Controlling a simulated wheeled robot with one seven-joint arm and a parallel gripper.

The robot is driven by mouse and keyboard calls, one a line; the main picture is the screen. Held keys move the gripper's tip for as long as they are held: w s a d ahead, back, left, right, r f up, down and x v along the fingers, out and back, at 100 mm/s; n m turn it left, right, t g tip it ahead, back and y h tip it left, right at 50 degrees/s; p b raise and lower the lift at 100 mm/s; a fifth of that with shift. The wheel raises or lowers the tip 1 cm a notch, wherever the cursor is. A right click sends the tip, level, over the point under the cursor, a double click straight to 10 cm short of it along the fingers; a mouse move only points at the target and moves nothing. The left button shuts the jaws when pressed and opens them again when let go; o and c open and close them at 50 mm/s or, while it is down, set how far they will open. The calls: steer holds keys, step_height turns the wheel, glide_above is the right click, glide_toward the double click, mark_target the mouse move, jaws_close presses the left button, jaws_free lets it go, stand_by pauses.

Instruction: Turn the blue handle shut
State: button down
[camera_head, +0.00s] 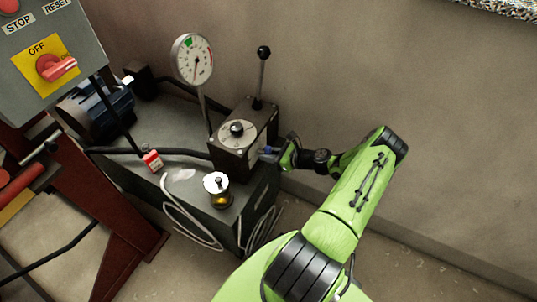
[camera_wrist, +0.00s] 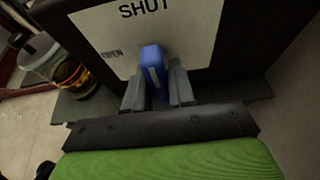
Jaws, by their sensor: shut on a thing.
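The blue handle (camera_wrist: 154,70) stands out from a white label plate (camera_wrist: 205,35) on the side of a dark valve box. The plate reads "SHUT" at its top and a partly readable word, apparently "OPEN", at its left. My gripper (camera_wrist: 157,80) is shut on the blue handle, with one grey finger on each side of it. In the head view, my gripper (camera_head: 276,154) reaches the right side of the dark box (camera_head: 231,160), and only a little blue of the handle (camera_head: 267,150) shows there. The handle points roughly toward the lower middle of the plate in the wrist view.
The box carries a round dial (camera_head: 237,134) and a black-knobbed lever (camera_head: 262,75). A gauge (camera_head: 192,60) stands behind it. A small glass jar (camera_head: 217,190) sits at the bench's front edge; cables hang below. A control panel (camera_head: 45,60) is at left. Floor and wall at right are clear.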

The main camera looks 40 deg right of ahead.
stand_by(0.4)
steer(key=c, duration=1)
jaws_free()
steer(key=shift+c, duration=0.2)
steer(key=p+v, duration=0.3)
steer(key=v, duration=1.2)
steer(key=shift+s, duration=0.35)
steer(key=shift+d+r, duration=0.1)
